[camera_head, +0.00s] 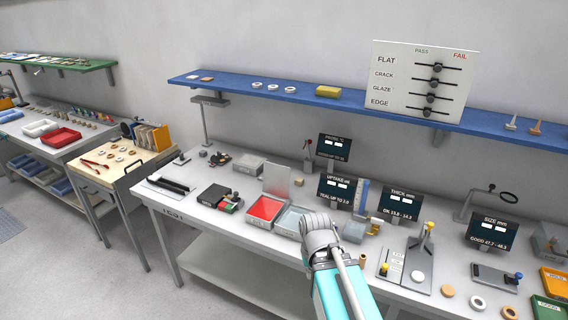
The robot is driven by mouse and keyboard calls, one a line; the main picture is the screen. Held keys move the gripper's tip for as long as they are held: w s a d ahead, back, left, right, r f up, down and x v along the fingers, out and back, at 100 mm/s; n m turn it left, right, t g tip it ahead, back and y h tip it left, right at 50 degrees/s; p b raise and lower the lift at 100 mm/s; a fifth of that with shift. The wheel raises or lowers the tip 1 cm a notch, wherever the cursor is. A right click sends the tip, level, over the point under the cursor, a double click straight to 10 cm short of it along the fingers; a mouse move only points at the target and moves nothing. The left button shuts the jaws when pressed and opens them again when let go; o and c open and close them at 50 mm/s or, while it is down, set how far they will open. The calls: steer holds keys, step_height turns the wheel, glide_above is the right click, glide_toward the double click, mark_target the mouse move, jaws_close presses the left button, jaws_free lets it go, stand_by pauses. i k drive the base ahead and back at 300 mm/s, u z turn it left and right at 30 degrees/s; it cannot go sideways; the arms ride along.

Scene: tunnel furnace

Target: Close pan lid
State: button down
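A shallow pan with a red inside (265,208) stands on the long grey bench. A pale grey tray (289,220) stands beside it on the right. A flat grey lid-like panel (276,180) stands upright behind them, so the red pan's top is open. Which of the two containers the panel is hinged to is hard to tell. My gripper (318,224) is at the right side of the grey tray, over the bench, and hides part of it. I see the gripper from behind; its fingertips are hidden, and nothing shows held in it.
A grey box (249,166) stands behind the red pan, and a dark case (213,196) stands to its left. Display screens (337,190) and a blue-scaled gauge (361,196) stand behind my gripper. A lever fixture (411,264) stands to the right.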

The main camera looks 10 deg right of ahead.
mark_target(276, 176)
steer(key=z, duration=0.05)
steer(key=i, duration=0.9)
steer(key=u, duration=0.05)
